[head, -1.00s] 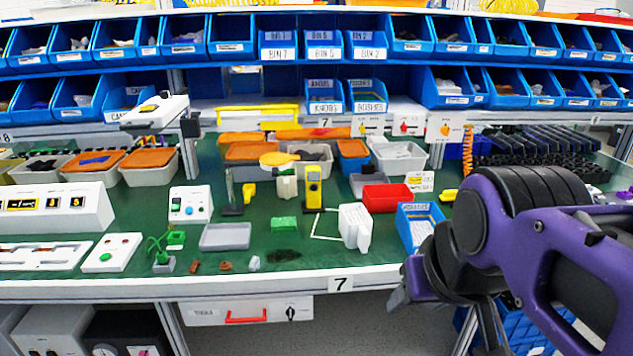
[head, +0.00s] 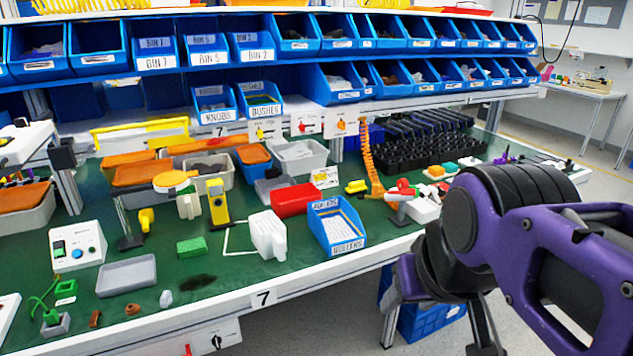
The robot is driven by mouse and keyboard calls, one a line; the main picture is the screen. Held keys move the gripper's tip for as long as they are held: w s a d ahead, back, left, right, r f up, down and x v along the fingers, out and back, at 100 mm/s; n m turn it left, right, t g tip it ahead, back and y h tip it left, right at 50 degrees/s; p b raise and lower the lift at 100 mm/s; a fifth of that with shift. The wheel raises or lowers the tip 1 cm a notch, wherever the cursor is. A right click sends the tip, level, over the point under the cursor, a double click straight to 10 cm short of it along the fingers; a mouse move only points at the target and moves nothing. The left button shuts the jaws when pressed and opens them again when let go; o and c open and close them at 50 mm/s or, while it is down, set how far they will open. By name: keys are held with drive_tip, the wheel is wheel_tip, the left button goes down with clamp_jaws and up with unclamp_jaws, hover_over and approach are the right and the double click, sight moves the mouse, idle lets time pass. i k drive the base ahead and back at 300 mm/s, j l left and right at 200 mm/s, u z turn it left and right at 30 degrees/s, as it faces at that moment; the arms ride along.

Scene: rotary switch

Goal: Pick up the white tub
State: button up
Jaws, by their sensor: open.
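A pale, whitish open tub (head: 318,156) stands toward the back of the green bench top, right of an orange-and-blue bin. A white block-like container (head: 268,236) stands nearer the front edge, beside a white outline on the green surface; I cannot tell for sure which of the two is called the white tub. My gripper (head: 440,300) hangs at the lower right, in front of the bench and well apart from both. It is open, nothing shows in it, and my arm partly hides its fingers.
A blue bin of rollers (head: 337,226) and a red box (head: 296,200) stand near the pale things. A yellow tool (head: 217,203), a green block (head: 192,247) and a grey tray (head: 126,277) are to the left. Rows of blue bins (head: 340,82) hang above. A blue crate (head: 430,318) is below.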

sight(268, 232)
drive_tip(key=i+l+u, duration=0.25)
drive_tip(key=u, duration=0.2)
drive_tip(key=i+l+u, duration=0.2)
drive_tip(key=l+u, duration=0.25)
drive_tip(key=l, duration=0.1)
